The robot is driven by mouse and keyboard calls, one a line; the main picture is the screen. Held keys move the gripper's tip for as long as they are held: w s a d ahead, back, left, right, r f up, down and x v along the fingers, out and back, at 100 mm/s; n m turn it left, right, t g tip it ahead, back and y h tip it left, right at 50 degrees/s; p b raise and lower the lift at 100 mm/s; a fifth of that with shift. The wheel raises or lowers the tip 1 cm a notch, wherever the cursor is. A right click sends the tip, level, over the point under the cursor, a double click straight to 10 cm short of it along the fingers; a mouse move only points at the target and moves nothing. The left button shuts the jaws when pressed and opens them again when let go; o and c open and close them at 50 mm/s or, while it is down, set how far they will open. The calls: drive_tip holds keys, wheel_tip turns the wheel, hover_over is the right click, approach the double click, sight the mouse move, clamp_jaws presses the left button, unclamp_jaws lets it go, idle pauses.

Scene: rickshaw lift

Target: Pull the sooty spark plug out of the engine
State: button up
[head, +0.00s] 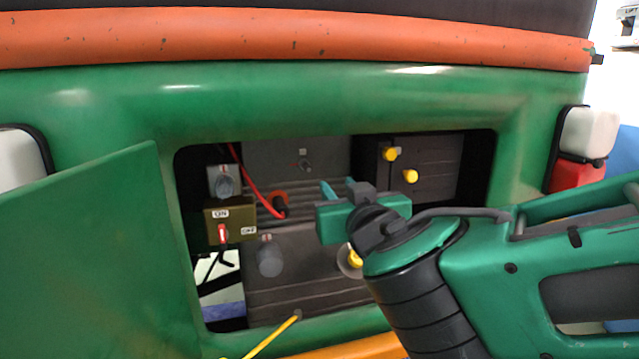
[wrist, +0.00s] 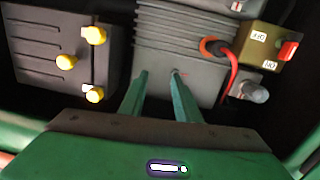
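The spark plug (head: 305,166) is a small dark stub on the upper grey face of the engine (head: 270,157), inside the open bay. In the wrist view a small dark stub that looks like the plug (wrist: 177,72) shows just beyond the right fingertip; soot is too small to make out. My gripper (head: 339,186) is open and empty, its two teal fingers pointing into the bay. In the head view the fingertips are to the right of and a little below the plug, apart from it. The wrist view also shows the gripper (wrist: 158,78) with a clear gap between the fingers.
A red cable (head: 243,178) ends near an orange ring and dark boot left of my gripper. An ON/OFF switch box (head: 230,222) is at left. A dark box with yellow caps (head: 425,165) is at right. The green hatch (head: 95,260) hangs open; the bay's rim surrounds my gripper.

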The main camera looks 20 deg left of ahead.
sight(310, 171)
drive_tip(key=shift+n+y, duration=0.4)
drive_tip(key=shift+y, duration=0.3)
drive_tip(key=shift+w+a+r, duration=0.2)
drive_tip(key=shift+w+a, duration=1)
drive_tip(key=shift+a, duration=0.2)
drive_tip(key=shift+w+a+r, duration=0.15)
drive_tip(key=shift+w+a, duration=1.1)
drive_tip(key=shift+a, duration=0.1)
drive_tip(key=shift+w+a+r, duration=0.2)
drive_tip(key=shift+w+a, duration=1)
drive_tip(key=shift+a, duration=0.2)
clamp_jaws()
